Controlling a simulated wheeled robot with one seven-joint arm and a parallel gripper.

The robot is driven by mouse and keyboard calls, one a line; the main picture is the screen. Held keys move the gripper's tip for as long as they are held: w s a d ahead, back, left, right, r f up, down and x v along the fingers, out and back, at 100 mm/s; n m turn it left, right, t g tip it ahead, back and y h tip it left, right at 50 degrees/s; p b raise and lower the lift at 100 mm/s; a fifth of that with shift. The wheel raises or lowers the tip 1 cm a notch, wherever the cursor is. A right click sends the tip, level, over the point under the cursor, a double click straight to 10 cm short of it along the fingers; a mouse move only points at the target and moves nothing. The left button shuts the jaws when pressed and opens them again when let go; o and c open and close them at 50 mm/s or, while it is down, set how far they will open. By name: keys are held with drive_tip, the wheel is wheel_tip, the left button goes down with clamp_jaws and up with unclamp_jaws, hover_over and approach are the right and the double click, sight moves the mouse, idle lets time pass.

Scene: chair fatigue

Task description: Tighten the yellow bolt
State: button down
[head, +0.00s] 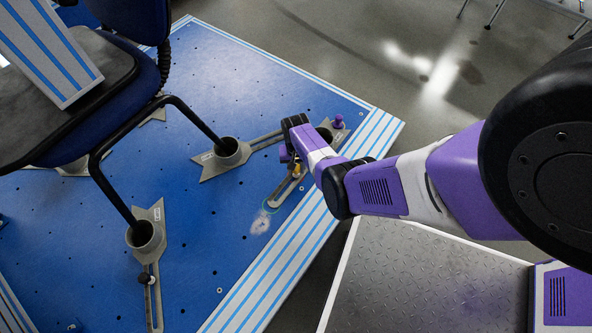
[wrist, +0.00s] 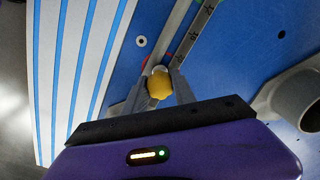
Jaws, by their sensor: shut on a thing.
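The yellow bolt (wrist: 160,86) sits between the two grey fingers of my gripper (wrist: 157,92) in the wrist view. My gripper is shut on it. Below the bolt is a slotted grey clamp bar (wrist: 199,32) with marks along its edge, lying on the blue plate. In the head view the bolt (head: 296,170) is a small yellow spot beside my gripper (head: 293,172), partly hidden by my wrist.
The blue plate (head: 225,280) has a striped border. A chair (head: 115,90) stands on it, its legs in grey cup clamps (head: 229,152), (head: 146,238). A grey cup (wrist: 298,98) is close right of my gripper in the wrist view.

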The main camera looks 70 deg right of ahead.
drive_tip(key=m, duration=0.4)
idle(0.3)
drive_tip(key=c, duration=1)
unclamp_jaws()
drive_tip(key=shift+c, duration=0.2)
drive_tip(key=n, duration=0.3)
drive_tip(key=shift+n, duration=0.3)
